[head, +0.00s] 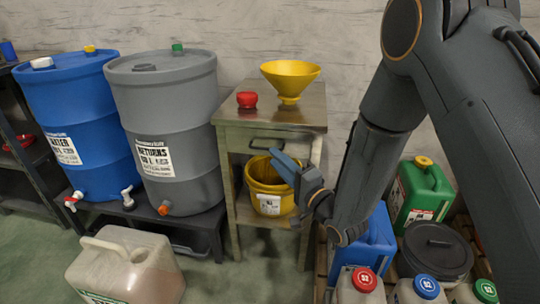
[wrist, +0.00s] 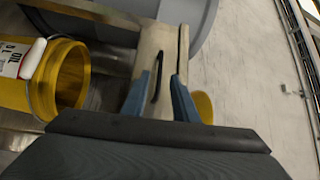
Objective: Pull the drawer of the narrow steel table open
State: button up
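The narrow steel table (head: 232,113) stands against the wall, with its drawer (head: 236,141) under the top. The drawer front looks flush with the table, so the drawer appears shut. Its dark bar handle (head: 265,144) also shows in the wrist view (wrist: 156,76), which is turned sideways. My gripper (head: 283,162) has blue fingers, spread apart and empty, in front of and slightly below the drawer front. In the wrist view my gripper (wrist: 160,88) has the handle between the lines of its fingers. The handle appears ahead of the tips; contact cannot be told.
A red knob-like item (head: 247,99) and a yellow funnel (head: 289,78) stand on the tabletop. A yellow bucket (head: 262,185) sits on the shelf below. A grey drum (head: 172,125) and blue drum (head: 75,125) stand left. A green canister (head: 420,190) and other containers crowd the right.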

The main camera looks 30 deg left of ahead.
jog(key=x, duration=0.4)
jog(key=shift+w+a, duration=0.15)
jog(key=shift+a, duration=0.1)
grip_shut()
dwell(1.3)
